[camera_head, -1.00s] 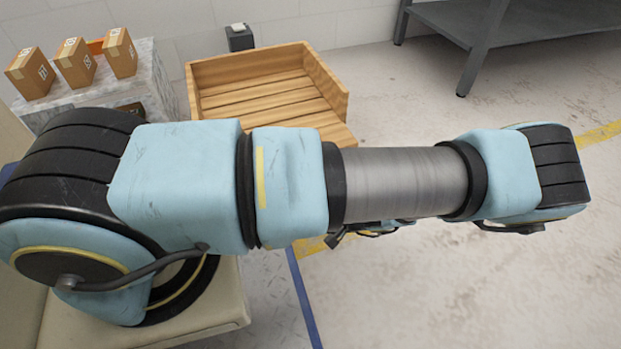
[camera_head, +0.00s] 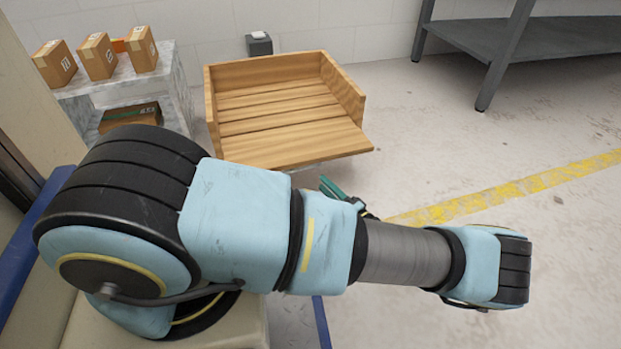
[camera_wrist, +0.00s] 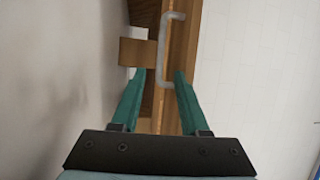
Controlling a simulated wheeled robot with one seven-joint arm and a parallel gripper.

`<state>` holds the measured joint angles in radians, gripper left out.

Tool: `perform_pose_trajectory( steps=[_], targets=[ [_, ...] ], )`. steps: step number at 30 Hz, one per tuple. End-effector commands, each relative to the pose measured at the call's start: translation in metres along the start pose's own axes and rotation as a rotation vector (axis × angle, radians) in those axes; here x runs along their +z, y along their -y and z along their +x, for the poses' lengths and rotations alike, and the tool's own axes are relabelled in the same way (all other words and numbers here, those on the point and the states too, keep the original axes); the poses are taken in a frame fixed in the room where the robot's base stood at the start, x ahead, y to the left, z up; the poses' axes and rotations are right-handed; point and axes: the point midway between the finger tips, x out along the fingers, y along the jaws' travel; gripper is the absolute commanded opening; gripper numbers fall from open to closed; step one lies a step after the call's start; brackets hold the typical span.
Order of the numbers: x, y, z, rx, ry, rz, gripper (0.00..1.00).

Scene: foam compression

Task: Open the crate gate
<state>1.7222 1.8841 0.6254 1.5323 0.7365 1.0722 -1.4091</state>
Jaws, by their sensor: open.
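In the wrist view, a grey bar handle (camera_wrist: 165,45) is fixed on a narrow wooden panel (camera_wrist: 190,45). My gripper (camera_wrist: 160,75) is open, its teal fingertips either side of the handle's lower end; contact is unclear. In the head view, my arm mostly hides the gripper, with only some teal showing.
A pale stand (camera_head: 165,75) with several cardboard boxes (camera_head: 97,56) is left of the crate. A small dark block (camera_head: 260,45) is behind it. A grey metal table (camera_head: 515,45) stands at the back right. Open floor with a yellow line (camera_head: 520,188) lies right of the crate.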

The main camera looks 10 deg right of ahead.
Motion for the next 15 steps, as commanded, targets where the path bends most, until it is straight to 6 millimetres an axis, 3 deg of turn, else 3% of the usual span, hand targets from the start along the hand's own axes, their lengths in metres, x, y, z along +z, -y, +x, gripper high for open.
perform_pose_trajectory(
  steps=[6,15],
  targets=[
    [0.001,-0.002,0.044,-0.001,0.003,0.000,0.45],
    [0.000,0.001,0.073,0.000,0.001,-0.001,0.45]
  ],
)
